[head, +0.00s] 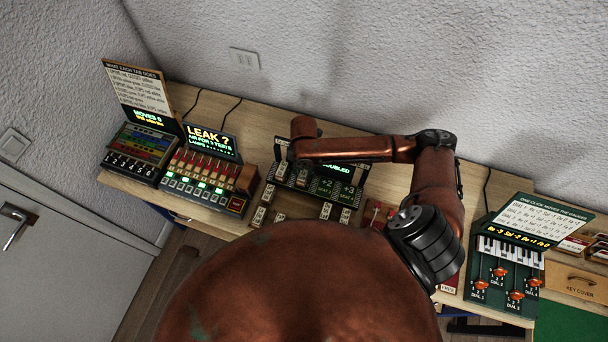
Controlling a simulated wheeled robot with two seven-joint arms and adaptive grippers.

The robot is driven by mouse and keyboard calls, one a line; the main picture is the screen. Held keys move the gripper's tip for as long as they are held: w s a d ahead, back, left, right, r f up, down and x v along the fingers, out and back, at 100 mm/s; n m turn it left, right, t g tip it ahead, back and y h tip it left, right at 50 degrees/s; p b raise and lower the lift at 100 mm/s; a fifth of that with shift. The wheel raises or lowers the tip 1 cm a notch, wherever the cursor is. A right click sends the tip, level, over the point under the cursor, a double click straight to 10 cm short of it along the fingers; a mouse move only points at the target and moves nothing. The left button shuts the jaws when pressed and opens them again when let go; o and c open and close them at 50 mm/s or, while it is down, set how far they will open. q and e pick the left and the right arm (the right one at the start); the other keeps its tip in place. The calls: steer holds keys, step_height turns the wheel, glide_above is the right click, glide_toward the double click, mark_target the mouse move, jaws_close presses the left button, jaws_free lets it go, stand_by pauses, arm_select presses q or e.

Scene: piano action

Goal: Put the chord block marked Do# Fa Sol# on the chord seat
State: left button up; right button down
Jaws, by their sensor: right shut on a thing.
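My right arm reaches across the picture, and its right gripper (288,162) is at the far left end, low over the dark panel with a lit screen (338,187). The gripper is small and partly hidden by my wrist. It is shut on a small block, whose marking I cannot read. I cannot pick out the block marked Do# Fa Sol# or the chord seat by their labels. Several pale small blocks, one of them here (260,215), stand around the panel. My left gripper is not in view.
A tab console (146,140) and a "LEAK ?" console (205,184) stand at the left. A dial console with piano keys (508,250) and a key cover box (578,283) stand at the right. My own brown body hides the front middle of the wooden bench (390,182).

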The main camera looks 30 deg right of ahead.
mark_target(304, 173)
steer(key=shift+f, duration=0.9)
steer(key=c, duration=1.7)
jaws_free()
steer(key=shift+f, duration=0.1)
steer(key=shift+o, duration=0.2)
step_height(304, 173, up, 12)
